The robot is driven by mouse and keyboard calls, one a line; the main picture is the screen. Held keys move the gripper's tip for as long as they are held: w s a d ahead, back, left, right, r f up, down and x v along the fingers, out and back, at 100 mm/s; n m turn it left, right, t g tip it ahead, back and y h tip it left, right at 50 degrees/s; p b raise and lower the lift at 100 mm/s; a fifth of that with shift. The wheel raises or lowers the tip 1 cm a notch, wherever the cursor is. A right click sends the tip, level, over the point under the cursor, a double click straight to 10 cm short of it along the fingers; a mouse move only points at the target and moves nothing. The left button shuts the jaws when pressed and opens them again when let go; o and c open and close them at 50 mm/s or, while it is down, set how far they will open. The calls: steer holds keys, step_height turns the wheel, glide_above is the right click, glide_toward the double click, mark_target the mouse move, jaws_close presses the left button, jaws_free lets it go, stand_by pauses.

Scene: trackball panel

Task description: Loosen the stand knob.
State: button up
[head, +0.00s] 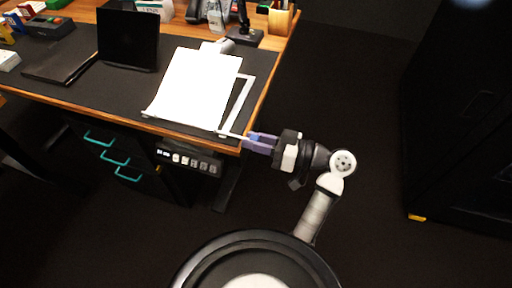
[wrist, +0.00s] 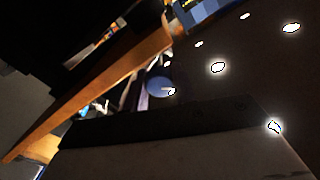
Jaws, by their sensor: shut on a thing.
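The document stand (head: 243,97) is on the right part of the desk, with white sheets (head: 197,88) leaning on it. A thin ledge runs along the sheets' lower edge. My gripper (head: 249,141) comes in from the right at the stand's lower right corner, beside the desk's edge. Its bluish fingers are shut on the stand knob, which they hide in the head view. In the wrist view, a rounded bluish shape (wrist: 158,86) shows beyond the dark gripper body; I cannot tell whether it is the knob or a fingertip.
The wooden desk edge (head: 263,92) runs close to my gripper. A dark switch panel (head: 188,161) hangs under the desk front, left of my arm. A black screen (head: 127,40) stands left of the sheets. The floor right of the desk is clear up to a dark cabinet (head: 455,120).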

steer(key=shift+n+b, duration=0.8)
steer(key=shift+b, duration=0.15)
steer(key=o, duration=1)
steer(key=shift+d, duration=0.1)
